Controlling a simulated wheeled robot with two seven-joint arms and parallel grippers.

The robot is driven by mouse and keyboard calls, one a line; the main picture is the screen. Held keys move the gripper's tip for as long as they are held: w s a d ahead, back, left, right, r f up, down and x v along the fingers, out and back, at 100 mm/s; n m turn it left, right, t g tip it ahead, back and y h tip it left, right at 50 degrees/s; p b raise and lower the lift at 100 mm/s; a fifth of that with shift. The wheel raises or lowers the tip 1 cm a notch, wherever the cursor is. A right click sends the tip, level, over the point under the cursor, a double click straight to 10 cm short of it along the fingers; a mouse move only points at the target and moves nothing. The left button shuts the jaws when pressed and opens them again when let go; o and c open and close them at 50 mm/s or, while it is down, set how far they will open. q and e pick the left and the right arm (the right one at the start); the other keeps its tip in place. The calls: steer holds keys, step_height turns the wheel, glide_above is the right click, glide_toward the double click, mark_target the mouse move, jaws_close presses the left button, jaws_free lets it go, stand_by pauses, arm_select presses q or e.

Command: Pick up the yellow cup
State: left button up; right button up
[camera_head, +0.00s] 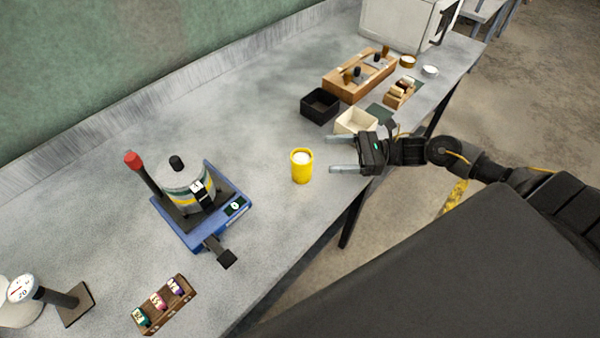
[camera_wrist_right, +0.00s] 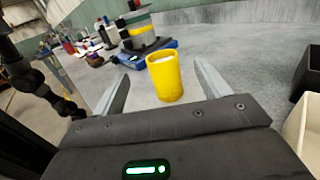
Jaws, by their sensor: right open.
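The yellow cup (camera_head: 302,168) stands upright on the grey table near its front edge, with something white inside. My right gripper (camera_head: 342,154) is open, to the right of the cup in the head view, its fingers pointing toward it. In the right wrist view the cup (camera_wrist_right: 165,79) shows between the two fingers of the right gripper (camera_wrist_right: 160,85), ahead of the palm. The fingers look apart from the cup. My left gripper is in neither view.
A blue-based device with a metal pot (camera_head: 187,188) stands left of the cup. A black box (camera_head: 320,104) and a cream box (camera_head: 356,121) stand behind the right gripper. A wooden rack (camera_head: 165,304) lies at the front left. The table around the cup is clear.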

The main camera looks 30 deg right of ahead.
mark_target(294, 159)
steer(key=shift+w+f+b, duration=0.1)
steer(key=shift+f+b, duration=0.3)
steer(key=shift+f, duration=0.4)
steer(key=shift+a+r, duration=0.15)
steer(key=shift+a, duration=0.05)
steer(key=p+x, duration=0.2)
steer(key=x, duration=0.2)
steer(key=shift+w+a, duration=0.3)
steer(key=shift+a, duration=0.3)
steer(key=p+x, duration=0.3)
steer(key=x, duration=0.1)
steer(key=shift+w+a+p, duration=0.2)
steer(key=shift+a+p, duration=0.05)
steer(key=shift+p, duration=0.1)
steer(key=shift+w+a, duration=0.1)
steer(key=shift+a, duration=0.2)
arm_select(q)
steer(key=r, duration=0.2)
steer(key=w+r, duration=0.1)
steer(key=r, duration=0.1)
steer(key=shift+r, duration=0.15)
arm_select(e)
steer(key=shift+d, duration=0.1)
